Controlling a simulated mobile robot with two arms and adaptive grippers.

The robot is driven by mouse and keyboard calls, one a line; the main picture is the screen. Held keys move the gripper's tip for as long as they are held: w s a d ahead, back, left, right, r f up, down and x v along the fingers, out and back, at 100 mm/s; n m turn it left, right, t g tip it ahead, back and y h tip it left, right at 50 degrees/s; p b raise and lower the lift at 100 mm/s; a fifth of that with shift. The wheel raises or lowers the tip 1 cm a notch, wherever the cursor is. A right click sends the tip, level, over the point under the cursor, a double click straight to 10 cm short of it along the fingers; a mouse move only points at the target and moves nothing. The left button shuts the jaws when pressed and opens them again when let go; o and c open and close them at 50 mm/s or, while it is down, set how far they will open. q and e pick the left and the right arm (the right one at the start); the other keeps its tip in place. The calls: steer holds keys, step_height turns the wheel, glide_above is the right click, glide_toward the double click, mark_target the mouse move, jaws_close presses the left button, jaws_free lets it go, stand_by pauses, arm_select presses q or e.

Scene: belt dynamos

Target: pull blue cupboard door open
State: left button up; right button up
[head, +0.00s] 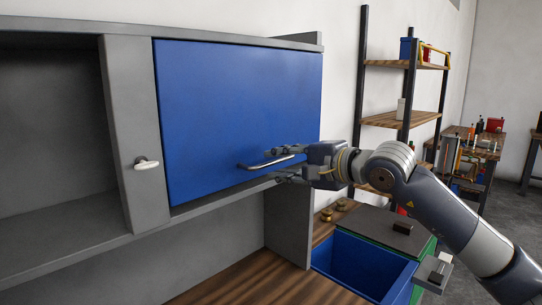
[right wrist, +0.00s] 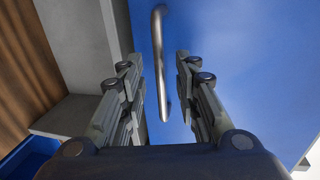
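The blue cupboard door (head: 235,110) is closed in the grey cupboard in the head view, and its blue face fills much of the right wrist view (right wrist: 240,60). A metal bar handle (head: 266,163) sits low on the door. My right gripper (head: 277,163) is at the handle's right end. In the right wrist view, the fingers (right wrist: 158,62) are open, one on each side of the handle (right wrist: 161,70), with gaps visible beside the bar. My left gripper is not in view.
A grey post with a white knob (head: 146,163) stands left of the door, beside an open dark compartment (head: 50,130). Below are a wooden worktop (head: 262,280) and a blue bin (head: 365,265). A shelf rack (head: 400,120) stands behind my right arm.

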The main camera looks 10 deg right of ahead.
mark_target(273, 163)
steer(key=shift+p+x, duration=0.45)
steer(key=shift+x, duration=1.3)
steer(key=shift+s, duration=0.1)
jaws_close()
steer(key=shift+d, duration=0.1)
